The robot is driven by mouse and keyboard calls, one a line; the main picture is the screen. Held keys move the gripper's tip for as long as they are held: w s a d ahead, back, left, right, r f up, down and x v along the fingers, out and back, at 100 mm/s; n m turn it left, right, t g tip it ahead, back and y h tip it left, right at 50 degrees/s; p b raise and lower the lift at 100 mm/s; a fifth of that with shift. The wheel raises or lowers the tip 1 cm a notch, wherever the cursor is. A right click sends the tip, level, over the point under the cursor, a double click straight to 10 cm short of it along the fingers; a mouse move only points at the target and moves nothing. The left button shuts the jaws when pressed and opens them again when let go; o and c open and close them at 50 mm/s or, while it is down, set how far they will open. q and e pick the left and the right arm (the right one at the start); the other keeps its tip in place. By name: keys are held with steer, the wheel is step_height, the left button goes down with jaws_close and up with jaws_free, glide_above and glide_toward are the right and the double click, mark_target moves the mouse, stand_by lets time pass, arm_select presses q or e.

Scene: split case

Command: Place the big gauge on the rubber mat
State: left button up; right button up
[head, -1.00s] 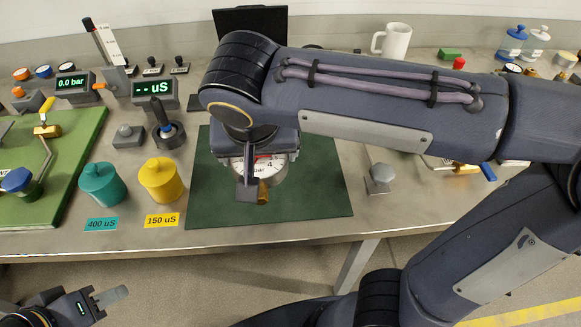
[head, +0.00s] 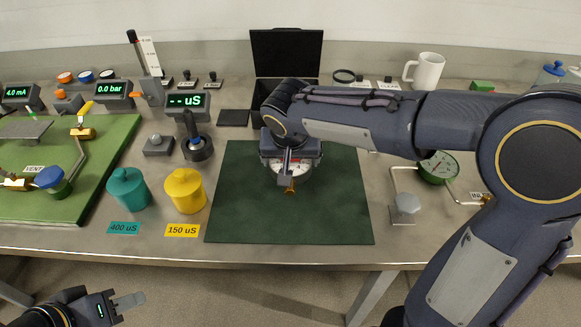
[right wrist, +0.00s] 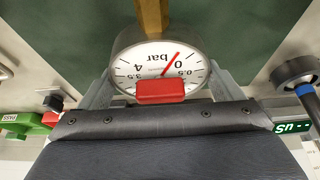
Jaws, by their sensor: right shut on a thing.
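The big gauge (head: 290,168) has a white dial and a brass stem; it shows over the far middle part of the dark green rubber mat (head: 320,215). My right gripper (head: 287,176) is shut on the gauge's round body. In the right wrist view the fingers clasp the gauge (right wrist: 150,68) from both sides, its needle near 0 and a red block in front of the dial. Whether the gauge touches the mat I cannot tell. My left gripper (head: 128,301) is at the bottom left, away from the bench, its jaw opening unclear.
A teal pot (head: 128,190) and a yellow pot (head: 185,191) stand left of the mat. A grey knob stand (head: 404,207) and a green-rimmed gauge (head: 438,167) are to the right. An open black case (head: 286,55) stands behind. The mat's front is clear.

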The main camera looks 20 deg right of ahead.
mark_target(290, 168)
steer(key=shift+f, duration=1.5)
